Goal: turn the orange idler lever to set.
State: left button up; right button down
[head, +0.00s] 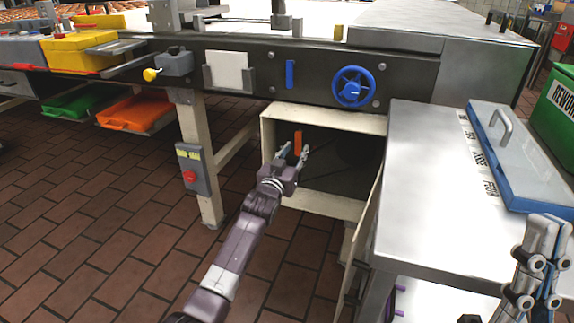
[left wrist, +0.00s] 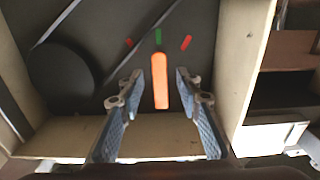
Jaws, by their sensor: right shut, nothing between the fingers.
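The orange idler lever (head: 298,143) stands upright inside the open cabinet under the machine. In the left wrist view the lever (left wrist: 160,80) lines up with a green mark (left wrist: 158,37), with a red mark to each side. My left gripper (head: 295,153) reaches into the cabinet opening. Its fingers are open, one on each side of the lever, with a visible gap to it in the left wrist view. My right gripper (head: 541,255) is shut and empty, over the steel table at the lower right.
The cream cabinet (head: 325,117) frames the lever with side walls and a lower edge, and its door hangs open at the right. In the left wrist view a dark round disc (left wrist: 62,78) and a belt lie left of the lever. A steel table (head: 425,190) stands at the right.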

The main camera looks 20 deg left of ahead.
pick_arm(q)
jog(key=s, duration=0.8)
jog(key=shift+s, duration=0.4)
